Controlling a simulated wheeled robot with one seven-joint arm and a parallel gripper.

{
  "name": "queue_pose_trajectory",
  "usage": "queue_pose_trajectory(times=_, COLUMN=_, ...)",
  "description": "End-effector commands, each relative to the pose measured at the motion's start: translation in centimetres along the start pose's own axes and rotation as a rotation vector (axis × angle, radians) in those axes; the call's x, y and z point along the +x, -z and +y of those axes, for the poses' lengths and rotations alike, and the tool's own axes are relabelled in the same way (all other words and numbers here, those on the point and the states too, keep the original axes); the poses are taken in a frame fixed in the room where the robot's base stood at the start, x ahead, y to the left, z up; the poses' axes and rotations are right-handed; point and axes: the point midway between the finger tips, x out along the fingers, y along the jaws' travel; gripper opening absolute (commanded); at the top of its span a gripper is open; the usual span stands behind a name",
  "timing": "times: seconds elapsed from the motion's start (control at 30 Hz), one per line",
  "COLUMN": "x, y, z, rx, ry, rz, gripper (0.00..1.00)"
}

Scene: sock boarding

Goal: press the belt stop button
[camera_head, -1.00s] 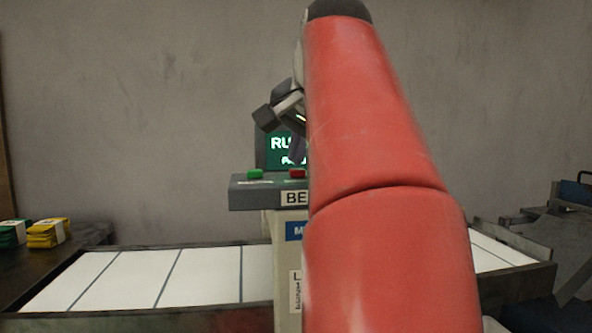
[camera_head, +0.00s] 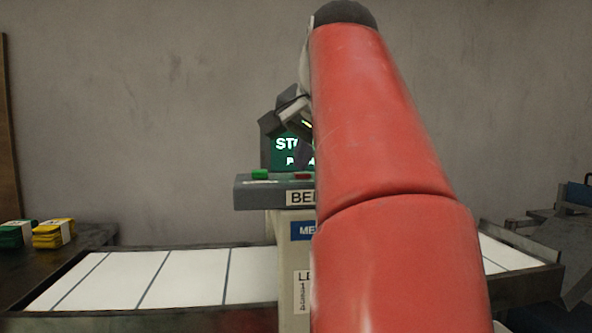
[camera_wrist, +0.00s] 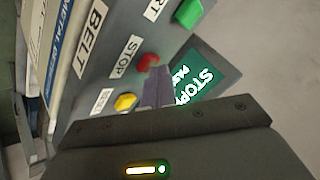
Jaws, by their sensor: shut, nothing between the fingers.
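The red stop button (camera_wrist: 148,62) sits beside a STOP label on the grey belt control box (camera_head: 270,195). In the head view a sliver of the red button (camera_head: 303,176) shows left of my red arm. My gripper (camera_wrist: 156,72) is shut and empty, with its fingertips at the red button's edge in the wrist view; I cannot tell whether they touch it. In the head view my gripper (camera_head: 303,158) points down just above the button. The display (camera_wrist: 205,85) shows a word beginning "STOPP", and the same display (camera_head: 285,150) shows "STO" in the head view.
A green button (camera_wrist: 188,13) and a yellow button (camera_wrist: 125,102) flank the red one. The white segmented belt (camera_head: 190,275) runs below the box. Green (camera_head: 14,235) and yellow (camera_head: 52,234) bundles lie on a dark table at left. My arm hides the box's right side.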

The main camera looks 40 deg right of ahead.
Motion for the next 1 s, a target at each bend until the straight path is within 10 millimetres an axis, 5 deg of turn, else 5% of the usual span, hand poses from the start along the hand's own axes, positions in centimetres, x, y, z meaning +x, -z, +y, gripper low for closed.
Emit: queue_pose_trajectory(times=1.0, x=-2.6, y=1.9, z=-1.9, rx=0.000, ry=0.000, rz=-0.001, gripper=0.00)
